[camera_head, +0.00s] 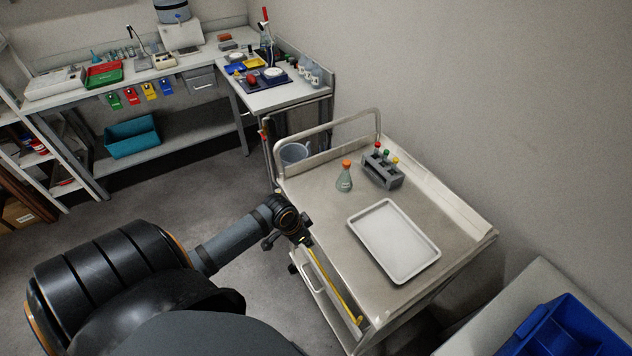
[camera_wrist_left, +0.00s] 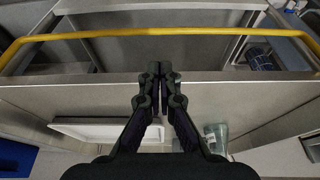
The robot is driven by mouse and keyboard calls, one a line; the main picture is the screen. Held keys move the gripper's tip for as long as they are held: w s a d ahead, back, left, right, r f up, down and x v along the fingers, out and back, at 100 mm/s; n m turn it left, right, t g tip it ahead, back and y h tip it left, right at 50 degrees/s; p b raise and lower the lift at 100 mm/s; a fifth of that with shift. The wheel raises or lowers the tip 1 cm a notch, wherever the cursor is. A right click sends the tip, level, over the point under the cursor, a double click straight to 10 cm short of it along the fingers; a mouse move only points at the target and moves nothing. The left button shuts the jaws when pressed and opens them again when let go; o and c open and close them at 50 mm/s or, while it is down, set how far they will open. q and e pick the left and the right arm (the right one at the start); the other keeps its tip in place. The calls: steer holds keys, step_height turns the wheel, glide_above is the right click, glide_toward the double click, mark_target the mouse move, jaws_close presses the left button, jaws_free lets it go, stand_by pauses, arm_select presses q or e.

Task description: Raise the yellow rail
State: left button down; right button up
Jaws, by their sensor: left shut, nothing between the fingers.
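The yellow rail (camera_head: 333,285) runs along the near left side of the metal cart (camera_head: 322,215), below the level of its top. In the left wrist view the rail (camera_wrist_left: 200,32) crosses the whole upper part, bending at both ends. My left gripper (camera_head: 305,241) is at the cart's left edge, by the far end of the rail in the head view. In the left wrist view its fingertips (camera_wrist_left: 160,70) are together and empty, pointing at the cart's edge, with the rail apart beyond them in the picture. The gripper partly hides the rail's far end in the head view.
On the cart stand a white tray (camera_head: 394,241), an orange-capped flask (camera_head: 344,182) and a grey tube rack (camera_head: 382,177). A blue crate (camera_head: 562,335) is at the lower right. Open floor (camera_head: 180,195) lies left of the cart. A workbench (camera_head: 200,58) stands behind.

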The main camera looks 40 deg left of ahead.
arm_select(q)
steer(key=x, duration=1)
steer(key=shift+s+a, duration=0.1)
steer(key=shift+a, duration=0.05)
